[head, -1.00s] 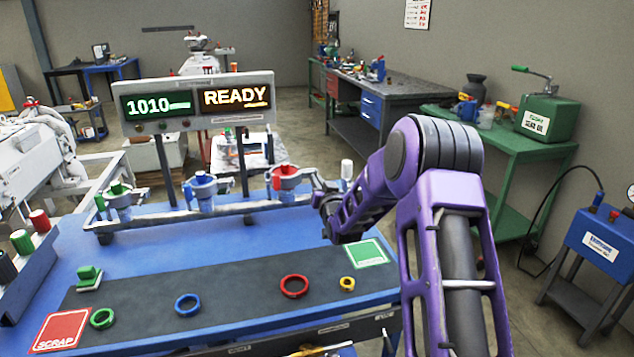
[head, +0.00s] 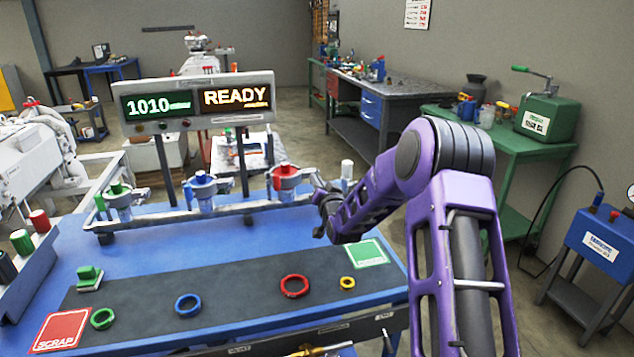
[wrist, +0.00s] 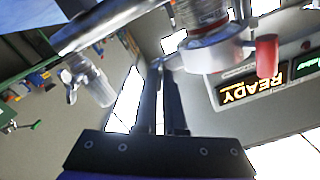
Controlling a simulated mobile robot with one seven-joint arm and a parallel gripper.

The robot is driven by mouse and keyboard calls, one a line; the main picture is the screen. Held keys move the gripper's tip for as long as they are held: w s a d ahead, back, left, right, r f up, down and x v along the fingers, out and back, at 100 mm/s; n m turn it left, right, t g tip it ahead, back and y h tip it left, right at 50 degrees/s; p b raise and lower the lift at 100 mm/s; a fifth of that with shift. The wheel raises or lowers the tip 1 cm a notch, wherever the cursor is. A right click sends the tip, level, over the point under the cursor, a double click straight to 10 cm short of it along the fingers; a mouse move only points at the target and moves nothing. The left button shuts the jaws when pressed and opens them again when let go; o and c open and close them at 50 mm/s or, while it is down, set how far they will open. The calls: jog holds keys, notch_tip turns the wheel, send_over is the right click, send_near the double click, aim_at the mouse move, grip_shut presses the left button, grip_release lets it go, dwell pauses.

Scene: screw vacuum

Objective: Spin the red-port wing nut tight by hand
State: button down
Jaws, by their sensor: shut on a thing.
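In the wrist view the silver clamp (wrist: 215,52) and the red cylinder (wrist: 267,55) are close above my fingers. My gripper (head: 320,190) is at the clamp's right end. In the wrist view my gripper (wrist: 159,68) has its two dark fingers close together at the clamp's end, shut on the wing nut. The wing nut itself is mostly hidden by the fingers.
The blue port (head: 201,187) and green port (head: 119,196) stand left on the rail. A white-capped fitting (head: 347,170) is just right of my gripper. Several coloured rings lie on the dark mat (head: 235,285). The display (head: 198,103) reads READY above the rail.

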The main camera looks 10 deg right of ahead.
jog(key=c, duration=1)
grip_release()
jog(key=shift+s, duration=0.1)
jog(key=s+d, duration=0.2)
jog(key=s, duration=1.5)
